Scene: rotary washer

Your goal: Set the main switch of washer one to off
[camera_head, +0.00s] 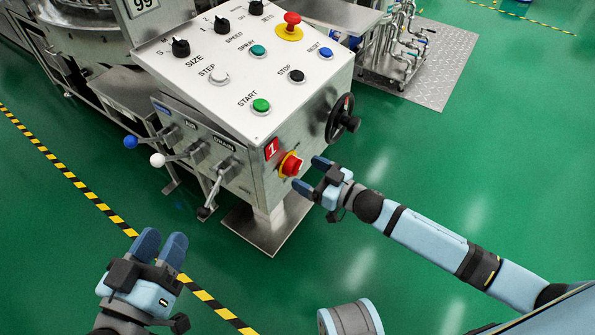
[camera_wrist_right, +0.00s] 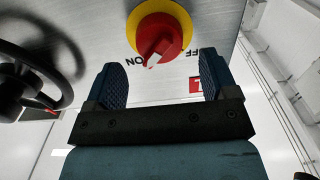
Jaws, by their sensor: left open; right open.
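The main switch is a red rotary knob on a yellow round plate (camera_head: 291,165), on the side of the control box below the white panel. A red label with a white 1 (camera_head: 272,148) is beside it. In the right wrist view the red knob (camera_wrist_right: 160,38) shows with "ON" and part of "OFF" printed by it; its white mark points toward the lower left, near "ON". My right gripper (camera_head: 309,174) is open just in front of the knob, fingers apart and empty. It also shows in the wrist view (camera_wrist_right: 160,85). My left gripper (camera_head: 160,246) is open and empty, low at the left.
A black handwheel (camera_head: 342,119) sticks out close beside the switch. Levers with blue (camera_head: 130,142) and white (camera_head: 157,160) knobs are on the box's left face. The top panel (camera_head: 225,75) carries several buttons and dials. The green floor in front is clear.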

